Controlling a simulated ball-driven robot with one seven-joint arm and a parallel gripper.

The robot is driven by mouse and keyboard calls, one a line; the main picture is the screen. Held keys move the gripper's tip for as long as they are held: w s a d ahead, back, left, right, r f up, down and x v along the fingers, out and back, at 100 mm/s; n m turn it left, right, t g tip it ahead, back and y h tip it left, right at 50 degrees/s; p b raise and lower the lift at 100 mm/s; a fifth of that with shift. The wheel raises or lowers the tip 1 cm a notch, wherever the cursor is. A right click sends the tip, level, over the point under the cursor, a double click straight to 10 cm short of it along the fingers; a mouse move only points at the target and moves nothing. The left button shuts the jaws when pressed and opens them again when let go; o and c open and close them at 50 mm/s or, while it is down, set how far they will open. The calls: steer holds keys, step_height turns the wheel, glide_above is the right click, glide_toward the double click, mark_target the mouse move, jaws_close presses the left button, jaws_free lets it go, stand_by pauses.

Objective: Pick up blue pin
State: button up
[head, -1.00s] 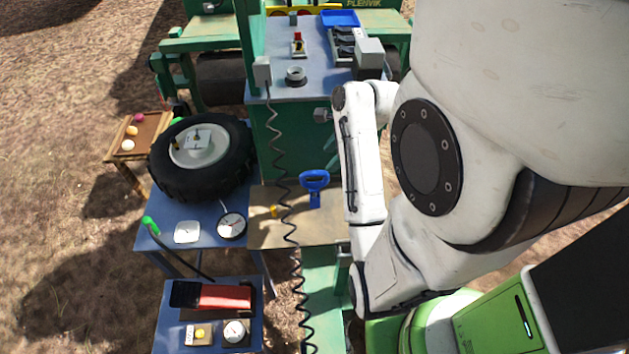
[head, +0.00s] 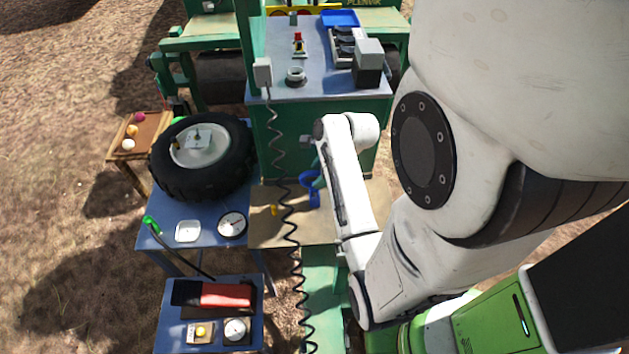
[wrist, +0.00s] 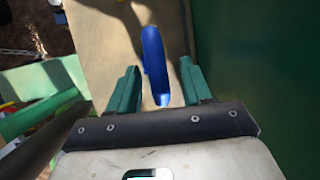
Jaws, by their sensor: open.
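The blue pin (head: 309,188) has a loop-shaped handle and stands over the tan board beside the green cabinet. My arm partly covers its right side in the head view. In the wrist view the blue pin (wrist: 154,60) shows as a long blue shape between the two green fingers of my gripper (wrist: 159,66). The fingers are apart, with a visible gap on each side of the pin. I cannot tell how far the pin is beyond the fingertips.
The green cabinet (head: 262,140) stands close to the pin. A coiled black cable (head: 290,235) hangs left of it. A blue table (head: 165,215) with a tire (head: 240,160) and gauge (head: 232,224) is at left. A lower blue table (head: 172,325) is in front.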

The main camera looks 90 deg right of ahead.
steer(key=shift+c, duration=0.5)
jaws_close()
steer(key=shift+r, duration=0.1)
step_height(320, 180, up, 10)
steer(key=shift+f+b, duration=0.1)
steer(key=shift+b, duration=0.2)
